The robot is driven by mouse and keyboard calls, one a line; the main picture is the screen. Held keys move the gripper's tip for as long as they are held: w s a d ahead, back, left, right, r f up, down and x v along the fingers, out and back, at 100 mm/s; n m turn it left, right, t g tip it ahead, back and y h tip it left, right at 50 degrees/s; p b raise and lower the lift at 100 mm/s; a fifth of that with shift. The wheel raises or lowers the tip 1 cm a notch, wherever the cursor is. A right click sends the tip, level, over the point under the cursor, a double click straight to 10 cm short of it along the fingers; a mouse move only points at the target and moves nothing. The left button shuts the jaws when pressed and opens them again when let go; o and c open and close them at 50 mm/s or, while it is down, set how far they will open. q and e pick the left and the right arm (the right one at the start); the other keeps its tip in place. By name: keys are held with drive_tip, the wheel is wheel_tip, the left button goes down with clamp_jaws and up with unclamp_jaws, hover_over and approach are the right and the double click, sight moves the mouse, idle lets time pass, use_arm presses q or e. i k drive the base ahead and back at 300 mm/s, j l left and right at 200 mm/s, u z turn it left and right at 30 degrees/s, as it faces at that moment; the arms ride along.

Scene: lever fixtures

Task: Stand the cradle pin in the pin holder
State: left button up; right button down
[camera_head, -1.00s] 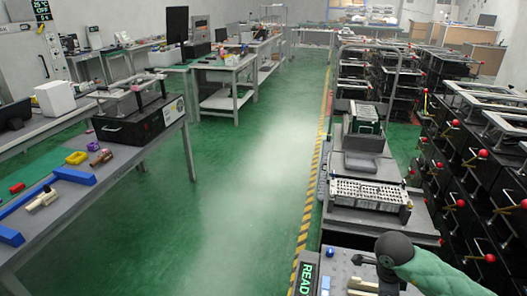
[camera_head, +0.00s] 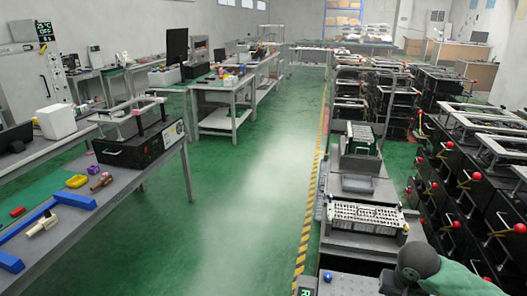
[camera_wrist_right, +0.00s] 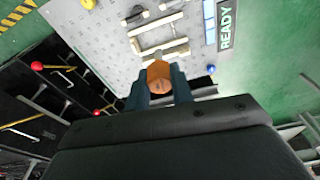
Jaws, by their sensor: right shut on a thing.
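In the right wrist view my right gripper (camera_wrist_right: 160,80) is shut on an orange-brown round-ended piece, which I take to be the cradle pin (camera_wrist_right: 159,76). Its round end faces the camera, and its far end is hard to make out. Beyond it lies a light grey plate (camera_wrist_right: 100,38) with pale beige bars and brackets (camera_wrist_right: 158,33), close behind the pin in the picture. I cannot tell which of these is the pin holder, nor whether the pin touches it. In the head view only my right arm shows at lower right; its gripper is hidden. My left gripper is not in view.
A READY sign (camera_wrist_right: 227,26) and a blue button (camera_wrist_right: 211,69) are by the plate. Black units with red-knobbed levers (camera_head: 465,175) line the right. Green floor between is clear.

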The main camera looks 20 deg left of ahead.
sight(94, 172)
drive_tip(key=j+u, duration=0.1)
drive_tip(key=u, duration=1.05)
drive_tip(key=i+u, duration=0.8)
drive_tip(key=i+l+u, duration=0.15)
drive_tip(key=u, duration=0.3)
drive_tip(key=i+l+u, duration=0.4)
drive_tip(key=i+l, duration=0.45)
drive_tip(key=i+l+u, duration=0.1)
drive_tip(key=i+l, duration=0.3)
drive_tip(key=l, duration=0.2)
